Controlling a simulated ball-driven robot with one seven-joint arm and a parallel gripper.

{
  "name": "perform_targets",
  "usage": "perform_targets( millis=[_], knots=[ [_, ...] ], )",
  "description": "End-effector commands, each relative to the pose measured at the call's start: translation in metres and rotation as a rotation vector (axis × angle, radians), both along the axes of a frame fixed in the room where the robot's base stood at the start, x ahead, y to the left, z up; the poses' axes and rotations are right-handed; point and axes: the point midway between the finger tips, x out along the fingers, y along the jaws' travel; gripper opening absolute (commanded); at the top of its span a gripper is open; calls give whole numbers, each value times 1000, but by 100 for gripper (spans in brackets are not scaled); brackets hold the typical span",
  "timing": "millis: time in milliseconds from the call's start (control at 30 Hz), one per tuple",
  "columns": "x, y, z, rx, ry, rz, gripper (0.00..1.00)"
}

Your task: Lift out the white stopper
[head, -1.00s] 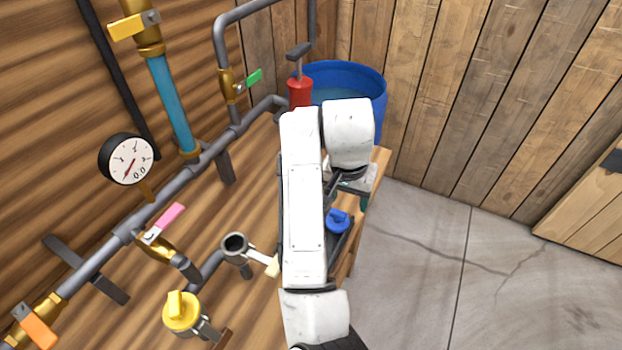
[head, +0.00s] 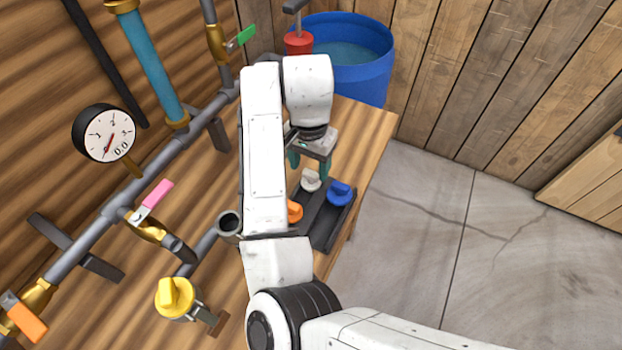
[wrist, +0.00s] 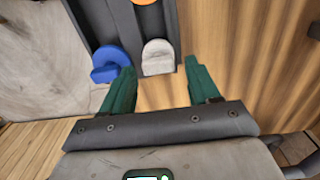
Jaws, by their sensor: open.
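The white stopper (head: 311,180) sits in a dark tray (head: 322,234) between a blue stopper (head: 340,192) and an orange stopper (head: 294,211). In the wrist view the white stopper (wrist: 159,56) stands near the tray's end, beyond the fingertips and roughly between their lines. My gripper (head: 308,168) is open, with green fingers, and is above the tray's far end. In the wrist view my gripper (wrist: 163,68) holds nothing. The blue stopper (wrist: 112,62) is close to the left finger there, and the orange stopper (wrist: 143,2) is cut off at the top edge.
A blue barrel (head: 350,62) of water and a red-bodied pump (head: 298,42) stand behind the wooden table (head: 365,122). Pipes with coloured valve handles and a gauge (head: 104,133) line the left wall. A yellow cap (head: 175,296) is on a pipe in front.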

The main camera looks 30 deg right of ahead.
Motion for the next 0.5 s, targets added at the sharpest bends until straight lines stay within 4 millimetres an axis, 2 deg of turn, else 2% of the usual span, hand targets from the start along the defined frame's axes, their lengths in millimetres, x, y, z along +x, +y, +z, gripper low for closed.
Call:
perform_targets(
  millis=[233,500],
  knots=[
    [-1,-3,-34,-1,2,1,61],
    [0,-4,-41,-1,-1,0,61]
  ],
)
